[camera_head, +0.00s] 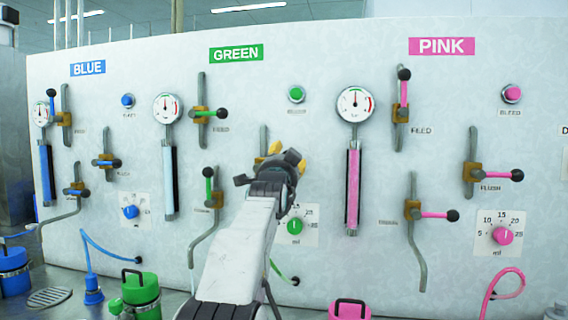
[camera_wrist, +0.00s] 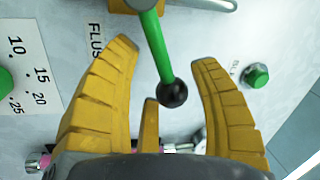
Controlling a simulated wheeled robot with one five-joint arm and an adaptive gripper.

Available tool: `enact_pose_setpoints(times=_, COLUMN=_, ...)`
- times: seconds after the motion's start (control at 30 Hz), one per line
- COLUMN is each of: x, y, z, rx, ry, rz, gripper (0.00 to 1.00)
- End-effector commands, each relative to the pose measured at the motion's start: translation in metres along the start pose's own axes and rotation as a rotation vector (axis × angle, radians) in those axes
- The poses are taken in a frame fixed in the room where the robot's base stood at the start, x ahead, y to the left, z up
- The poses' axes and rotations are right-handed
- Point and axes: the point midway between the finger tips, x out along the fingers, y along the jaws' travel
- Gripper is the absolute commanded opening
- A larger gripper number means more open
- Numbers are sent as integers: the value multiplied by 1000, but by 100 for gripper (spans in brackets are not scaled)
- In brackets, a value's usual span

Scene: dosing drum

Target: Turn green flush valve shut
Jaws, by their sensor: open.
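The green flush valve's lever (camera_wrist: 156,45) shows in the wrist view as a green rod with a black ball knob (camera_wrist: 173,93). It points out to the side from a brass body, across its pipe. My gripper (camera_wrist: 165,55) is open, its yellow fingers on either side of the lever and knob, with gaps visible on both sides. In the head view my gripper (camera_head: 289,156) is in front of the green panel section and hides most of the flush valve. Only part of its grey pipe (camera_head: 263,138) shows there.
The green feed lever (camera_head: 207,113) is above left, and another green lever (camera_head: 208,188) points up at lower left. The green bleed button (camera_head: 296,94) is above and the green dial (camera_head: 295,226) below. Pink valves and a pink gauge (camera_head: 355,104) stand to the right.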

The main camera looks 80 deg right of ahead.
Motion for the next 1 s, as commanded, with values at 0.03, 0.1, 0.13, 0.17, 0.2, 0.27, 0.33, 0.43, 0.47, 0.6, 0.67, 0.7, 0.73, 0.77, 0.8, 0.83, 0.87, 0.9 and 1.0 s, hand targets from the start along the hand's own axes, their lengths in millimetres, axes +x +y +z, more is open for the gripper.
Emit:
enact_pose_setpoints(times=0.03, x=-1, y=0, z=0, rx=0, ry=0, rz=0, gripper=56)
enact_pose_setpoints(times=0.1, x=-2, y=0, z=0, rx=0, ry=0, rz=-1, gripper=56)
enact_pose_setpoints(times=0.13, x=-3, y=-1, z=0, rx=0, ry=0, rz=-1, gripper=56)
enact_pose_setpoints(times=0.17, x=-5, y=-1, z=0, rx=0, ry=0, rz=-1, gripper=56)
enact_pose_setpoints(times=0.2, x=-7, y=-1, z=0, rx=0, ry=0, rz=-1, gripper=56)
enact_pose_setpoints(times=0.27, x=-11, y=-1, z=0, rx=0, ry=0, rz=0, gripper=56)
enact_pose_setpoints(times=0.33, x=-17, y=-1, z=0, rx=0, ry=0, rz=-1, gripper=56)
enact_pose_setpoints(times=0.43, x=-28, y=-1, z=0, rx=0, ry=0, rz=0, gripper=56)
enact_pose_setpoints(times=0.47, x=-32, y=-1, z=0, rx=0, ry=0, rz=0, gripper=56)
enact_pose_setpoints(times=0.6, x=-51, y=-1, z=0, rx=0, ry=0, rz=-1, gripper=56)
enact_pose_setpoints(times=0.67, x=-59, y=0, z=0, rx=0, ry=0, rz=0, gripper=56)
enact_pose_setpoints(times=0.7, x=-65, y=-1, z=0, rx=0, ry=0, rz=-1, gripper=56)
enact_pose_setpoints(times=0.73, x=-69, y=-1, z=0, rx=0, ry=1, rz=-1, gripper=56)
enact_pose_setpoints(times=0.77, x=-73, y=-1, z=-1, rx=0, ry=1, rz=-1, gripper=56)
enact_pose_setpoints(times=0.8, x=-78, y=-1, z=0, rx=0, ry=0, rz=0, gripper=56)
enact_pose_setpoints(times=0.83, x=-82, y=-1, z=-1, rx=0, ry=1, rz=-1, gripper=56)
enact_pose_setpoints(times=0.87, x=-86, y=-1, z=0, rx=0, ry=1, rz=-1, gripper=56)
enact_pose_setpoints(times=0.9, x=-90, y=0, z=0, rx=0, ry=1, rz=-1, gripper=56)
enact_pose_setpoints(times=1.0, x=-101, y=-1, z=0, rx=0, ry=1, rz=-1, gripper=56)
